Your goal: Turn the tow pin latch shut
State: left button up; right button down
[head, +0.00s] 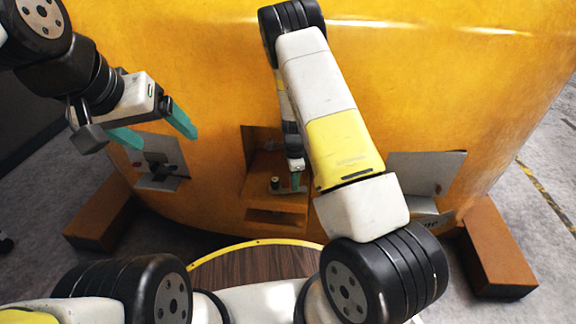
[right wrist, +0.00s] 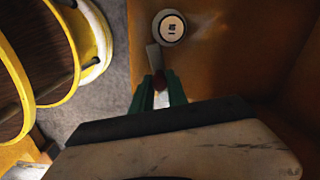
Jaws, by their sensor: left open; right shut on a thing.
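The tow pin (right wrist: 170,27) has a round, pale top with a dark mark and stands in the recess of the orange casting. Its latch (right wrist: 154,56) is a short grey bar running from beside the pin down to a dark red end in the right wrist view. My right gripper (right wrist: 161,92) is shut on that red end. In the head view the same gripper (head: 296,181) reaches down into the recess, just right of the pin (head: 275,183); the arm hides part of the recess. My left gripper (head: 155,130) is open and empty, in front of the casting at left.
The orange casting (head: 220,60) fills the background. Metal plates with brackets sit at its left (head: 158,182) and right (head: 450,165). Brown blocks stand on the floor at left (head: 100,222) and right (head: 495,245). Recess walls are close around my right gripper.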

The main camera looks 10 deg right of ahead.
jog(key=shift+w+m, duration=0.3)
jog(key=shift+m, duration=0.45)
jog(key=shift+w+m, duration=0.3)
jog(key=shift+m, duration=0.45)
jog(key=shift+w, duration=0.1)
jog(key=c, duration=1.3)
grip_release()
jog(key=shift+d, duration=0.1)
notch_tip(320, 180, up, 8)
jog(key=shift+f, duration=0.1)
